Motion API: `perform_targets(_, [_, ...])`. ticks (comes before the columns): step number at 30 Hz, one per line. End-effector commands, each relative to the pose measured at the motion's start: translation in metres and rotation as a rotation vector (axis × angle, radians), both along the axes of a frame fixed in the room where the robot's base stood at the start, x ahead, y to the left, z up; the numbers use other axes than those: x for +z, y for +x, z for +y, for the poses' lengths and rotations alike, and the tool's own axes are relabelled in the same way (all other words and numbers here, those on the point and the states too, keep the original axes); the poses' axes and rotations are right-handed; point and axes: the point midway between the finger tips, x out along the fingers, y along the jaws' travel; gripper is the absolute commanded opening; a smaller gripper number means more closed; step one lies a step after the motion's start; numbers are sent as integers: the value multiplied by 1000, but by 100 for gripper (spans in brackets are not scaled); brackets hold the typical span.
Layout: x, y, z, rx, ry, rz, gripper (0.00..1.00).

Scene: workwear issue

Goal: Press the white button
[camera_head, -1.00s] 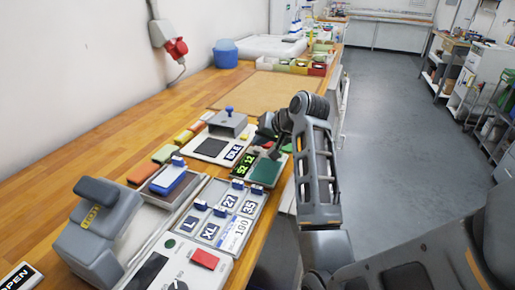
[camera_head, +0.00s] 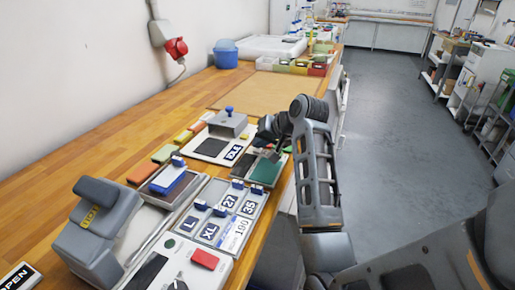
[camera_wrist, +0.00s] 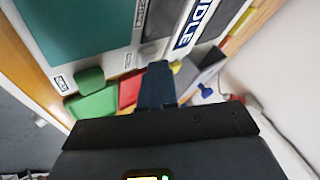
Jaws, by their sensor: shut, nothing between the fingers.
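I cannot make out a white button for certain in either view. My gripper (camera_head: 272,157) is shut and empty, over the far right part of the bench devices in the head view. Its closed dark fingers (camera_wrist: 158,82) also show in the wrist view, pointing at the edge of a pale panel (camera_wrist: 120,58). That panel carries a teal pad (camera_wrist: 70,25), a dark grey pad (camera_wrist: 160,18) and small labels. A white panel with an IDLE sign (camera_head: 233,152) lies beside it. My gripper may hide part of the panel.
Green (camera_wrist: 92,100) and red (camera_wrist: 130,90) blocks lie close to my fingers. A grey block with a blue knob (camera_head: 229,121) stands behind. A tray of number and letter tags (camera_head: 222,213) and a control box with a red button (camera_head: 204,259) are nearer.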

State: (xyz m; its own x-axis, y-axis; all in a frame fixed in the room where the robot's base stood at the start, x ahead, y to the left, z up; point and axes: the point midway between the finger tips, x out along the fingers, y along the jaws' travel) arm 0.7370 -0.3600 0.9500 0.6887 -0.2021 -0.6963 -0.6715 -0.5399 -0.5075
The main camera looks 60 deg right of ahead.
Motion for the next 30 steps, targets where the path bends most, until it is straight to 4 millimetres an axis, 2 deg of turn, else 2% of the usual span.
perform_targets(15, [18, 0, 0, 0, 0, 1, 0])
perform_targets(26, [17, 0, 0, 1, 1, 1, 0])
perform_targets(30, [24, 0, 0, 0, 0, 0, 0])
